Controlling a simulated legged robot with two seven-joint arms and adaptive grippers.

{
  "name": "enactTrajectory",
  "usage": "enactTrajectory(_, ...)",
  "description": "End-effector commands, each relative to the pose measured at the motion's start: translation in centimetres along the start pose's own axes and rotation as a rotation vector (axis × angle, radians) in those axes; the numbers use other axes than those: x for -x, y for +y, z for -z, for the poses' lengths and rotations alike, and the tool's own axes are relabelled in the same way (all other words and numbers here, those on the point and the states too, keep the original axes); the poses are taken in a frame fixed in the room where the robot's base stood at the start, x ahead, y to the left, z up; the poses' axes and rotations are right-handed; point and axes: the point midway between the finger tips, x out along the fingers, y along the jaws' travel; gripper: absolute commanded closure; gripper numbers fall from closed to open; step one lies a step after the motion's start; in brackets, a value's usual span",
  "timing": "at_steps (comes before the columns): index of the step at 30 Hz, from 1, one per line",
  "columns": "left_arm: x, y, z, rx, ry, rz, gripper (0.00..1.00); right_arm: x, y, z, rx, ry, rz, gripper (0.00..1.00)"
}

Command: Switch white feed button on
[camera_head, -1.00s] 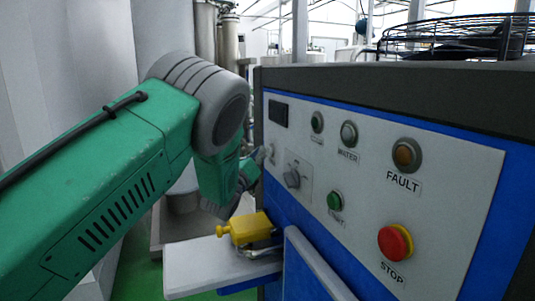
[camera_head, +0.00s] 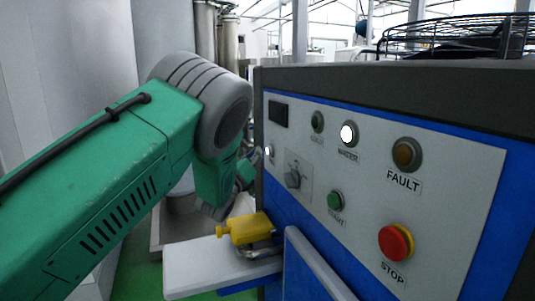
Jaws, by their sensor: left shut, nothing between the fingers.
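A small white button (camera_head: 268,151) sits at the left edge of the control panel and looks bright, as if lit. A round white lamp (camera_head: 348,133) above a label that reads like "WATER" glows brightly. My left gripper (camera_head: 250,168) is shut and empty, just left of the white button. It is partly hidden behind its own green arm, and a small gap seems to show between it and the button. My right gripper is out of view.
The panel (camera_head: 450,190) also carries a green start button (camera_head: 335,200), a rotary knob (camera_head: 292,179), an amber fault lamp (camera_head: 407,154) and a red stop button (camera_head: 396,243). A yellow-handled device (camera_head: 243,229) lies on a white shelf (camera_head: 215,270) below my arm.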

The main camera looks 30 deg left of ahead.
Motion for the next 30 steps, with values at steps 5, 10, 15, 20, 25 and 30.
enactTrajectory(5,0.1,0.1,-0.1,0.001,0.001,0.0,1.0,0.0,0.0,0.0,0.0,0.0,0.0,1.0)
enactTrajectory(10,0.2,0.2,-0.1,0.0,0.001,0.0,1.0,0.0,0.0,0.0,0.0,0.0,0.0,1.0)
enactTrajectory(15,1.2,0.9,-0.8,-0.002,0.001,-0.001,1.0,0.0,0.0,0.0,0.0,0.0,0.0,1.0)
enactTrajectory(20,2.3,1.7,-1.6,-0.002,0.001,-0.001,1.0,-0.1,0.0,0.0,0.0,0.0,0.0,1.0)
enactTrajectory(25,3.5,2.6,-2.5,-0.002,0.001,-0.001,1.0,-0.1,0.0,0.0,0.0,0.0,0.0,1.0)
enactTrajectory(30,4.2,3.1,-3.1,-0.001,0.0,0.0,1.0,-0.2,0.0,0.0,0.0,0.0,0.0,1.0)
